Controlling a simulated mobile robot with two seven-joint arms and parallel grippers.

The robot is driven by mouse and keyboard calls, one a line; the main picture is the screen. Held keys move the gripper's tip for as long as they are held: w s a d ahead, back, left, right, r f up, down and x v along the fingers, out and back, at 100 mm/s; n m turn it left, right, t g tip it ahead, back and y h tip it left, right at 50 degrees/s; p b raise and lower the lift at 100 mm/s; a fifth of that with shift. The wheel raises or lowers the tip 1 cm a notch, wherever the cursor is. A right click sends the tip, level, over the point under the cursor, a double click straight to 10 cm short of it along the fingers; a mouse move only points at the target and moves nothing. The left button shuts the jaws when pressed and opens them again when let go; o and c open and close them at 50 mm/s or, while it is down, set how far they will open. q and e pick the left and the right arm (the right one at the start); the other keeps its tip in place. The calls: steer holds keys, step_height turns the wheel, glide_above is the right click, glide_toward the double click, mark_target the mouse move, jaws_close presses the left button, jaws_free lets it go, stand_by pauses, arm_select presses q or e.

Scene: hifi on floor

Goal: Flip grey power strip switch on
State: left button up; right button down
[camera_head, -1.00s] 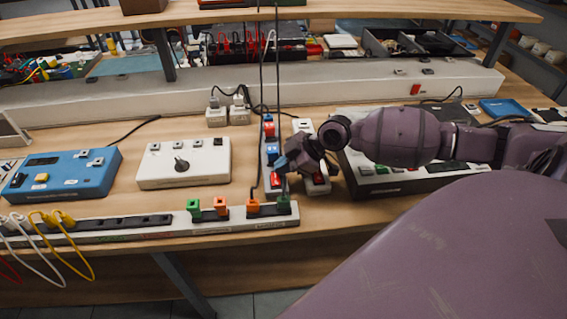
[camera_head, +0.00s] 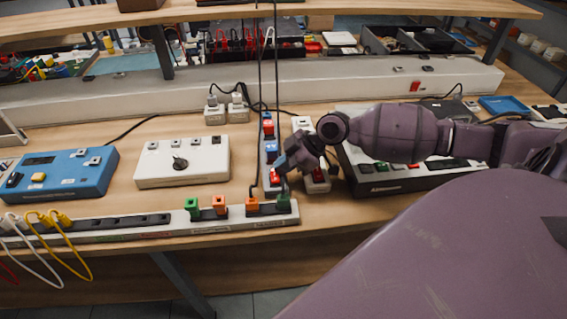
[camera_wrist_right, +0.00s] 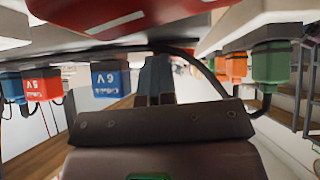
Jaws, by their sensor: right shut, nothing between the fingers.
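The grey power strip (camera_head: 265,181) lies lengthwise on the wooden bench in the middle of the head view, with blue and red plugs along it. Its red switch (camera_head: 275,176) is at the near end. My right gripper (camera_head: 281,167) is shut and empty, with its tips right at this near end, close beside the switch. I cannot tell whether they touch it or which way it is set. In the right wrist view the shut fingers (camera_wrist_right: 155,78) point away beneath a large red surface (camera_wrist_right: 150,20) that is very close. My left gripper is not in view.
A white strip (camera_head: 303,125) with a red switch lies just right, partly behind my wrist. A long front strip (camera_head: 150,232) holds green and orange plugs (camera_head: 219,204). A white box (camera_head: 205,165) and blue box (camera_head: 70,165) stand left. Black cables hang down by the grey strip.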

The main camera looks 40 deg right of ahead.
steer(key=shift+s+a+r+p, duration=0.2)
steer(key=shift+s+a+p, duration=0.2)
steer(key=shift+s, duration=0.1)
steer(key=shift+r, duration=0.15)
steer(key=r+p, duration=0.2)
steer(key=r, duration=0.1)
steer(key=r+p, duration=0.1)
steer(key=shift+s+a+r+p, duration=0.2)
steer(key=shift+s+p, duration=0.05)
steer(key=shift+p, duration=0.05)
steer(key=v, duration=0.9)
steer(key=shift+s, duration=0.5)
steer(key=shift+d, duration=0.15)
